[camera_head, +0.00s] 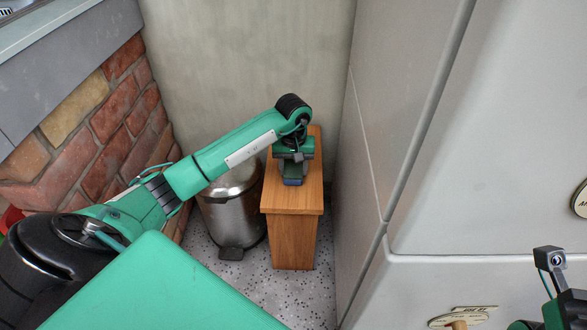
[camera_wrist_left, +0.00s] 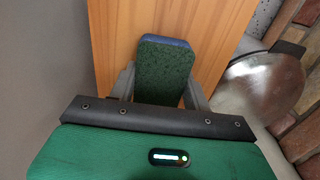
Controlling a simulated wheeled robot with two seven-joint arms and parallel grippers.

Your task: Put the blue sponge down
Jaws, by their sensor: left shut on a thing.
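The blue sponge (camera_head: 292,181) shows in the head view as a small blue edge below my left gripper (camera_head: 292,172), over the narrow wooden cabinet (camera_head: 310,196). In the left wrist view the sponge (camera_wrist_left: 163,70) has a dark green speckled face and a blue far edge. My left gripper (camera_wrist_left: 163,92) is shut on it, with one grey finger at each side. The wooden top (camera_wrist_left: 212,60) lies behind the sponge; I cannot tell whether they touch. Only part of my right arm shows at the lower right of the head view; its fingers are out of sight.
A metal pedal bin (camera_head: 232,215) stands left of the cabinet, and also shows in the left wrist view (camera_wrist_left: 262,90). A brick plinth (camera_head: 95,135) is at the left. The cabinet top's front part is bare.

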